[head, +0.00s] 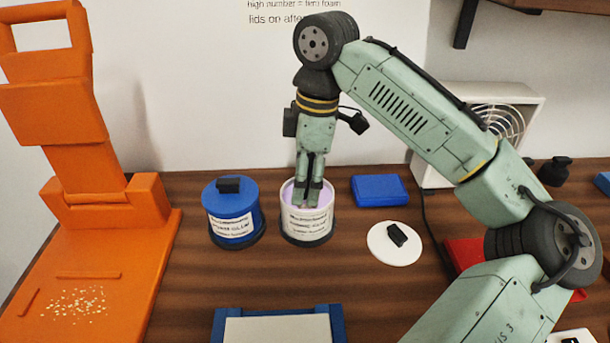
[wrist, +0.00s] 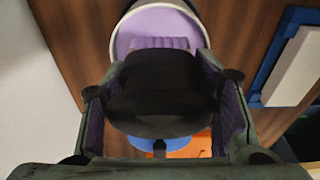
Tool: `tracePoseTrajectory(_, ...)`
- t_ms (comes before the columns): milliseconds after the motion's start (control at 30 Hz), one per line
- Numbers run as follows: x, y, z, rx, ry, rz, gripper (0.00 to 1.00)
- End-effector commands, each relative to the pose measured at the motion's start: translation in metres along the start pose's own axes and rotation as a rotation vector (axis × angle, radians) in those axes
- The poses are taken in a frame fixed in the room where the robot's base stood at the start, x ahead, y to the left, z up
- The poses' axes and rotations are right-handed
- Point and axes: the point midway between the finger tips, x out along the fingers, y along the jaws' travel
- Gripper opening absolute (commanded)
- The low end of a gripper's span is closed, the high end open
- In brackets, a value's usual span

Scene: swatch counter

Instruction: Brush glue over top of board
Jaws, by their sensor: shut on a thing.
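My gripper (head: 308,200) points down into the open white glue pot (head: 306,224), which holds pale purple glue. In the wrist view, my gripper's fingers (wrist: 165,120) are on both sides of a dark brush (wrist: 155,85). A ribbed purple strip at the brush's far end lies against the glue; I cannot tell how deep it sits. The pale board (head: 278,332) lies in a blue frame (head: 218,325) at the front, partly cut off by the picture edge. The board also shows at the right of the wrist view (wrist: 298,65).
A blue lidded pot (head: 232,212) stands left of the white pot. A white lid with a black knob (head: 385,250) and a blue block (head: 378,190) lie to the right. A tall orange stand (head: 110,240) fills the left. A white fan box (head: 435,165) is behind my arm.

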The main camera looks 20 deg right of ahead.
Motion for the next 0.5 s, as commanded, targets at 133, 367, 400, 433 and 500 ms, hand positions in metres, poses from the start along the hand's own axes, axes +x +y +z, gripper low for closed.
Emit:
tracePoseTrajectory(133,0.002,-0.0006,0.0002,-0.001,-0.001,-0.004,0.31)
tracePoseTrajectory(367,0.0021,-0.0007,0.0002,-0.001,-0.001,-0.005,0.31)
tracePoseTrajectory(400,0.0014,-0.0007,0.0001,-0.001,-0.001,-0.005,0.31)
tracePoseTrajectory(433,0.0005,-0.0007,0.0,-0.001,-0.001,-0.005,0.31)
tracePoseTrajectory(500,-0.003,-0.0006,-0.0005,-0.001,-0.001,-0.005,0.31)
